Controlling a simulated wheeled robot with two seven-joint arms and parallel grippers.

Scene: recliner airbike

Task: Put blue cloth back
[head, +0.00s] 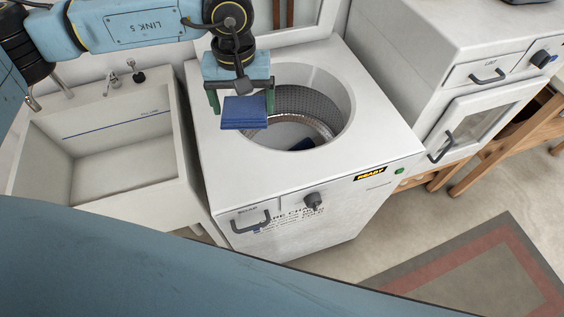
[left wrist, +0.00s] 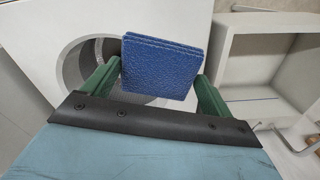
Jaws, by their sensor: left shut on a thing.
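The blue cloth (head: 244,112) is a folded, textured square held above the top of the white washing machine (head: 296,182), over the left rim of its round opening. My left gripper (head: 241,100) is shut on it, with a green finger at each side. The left wrist view shows the cloth (left wrist: 160,67) between the green fingers of the left gripper (left wrist: 160,82). Inside the perforated metal drum (head: 305,108) lies a dark blue item, partly hidden by the rim. My right gripper is not in view.
A white sink basin (head: 125,165) with taps stands left of the machine. A white cabinet (head: 405,60) with drawer and door handles stands at the right, beside a wooden frame (head: 510,140). A grey and red rug (head: 470,265) lies on the floor at lower right.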

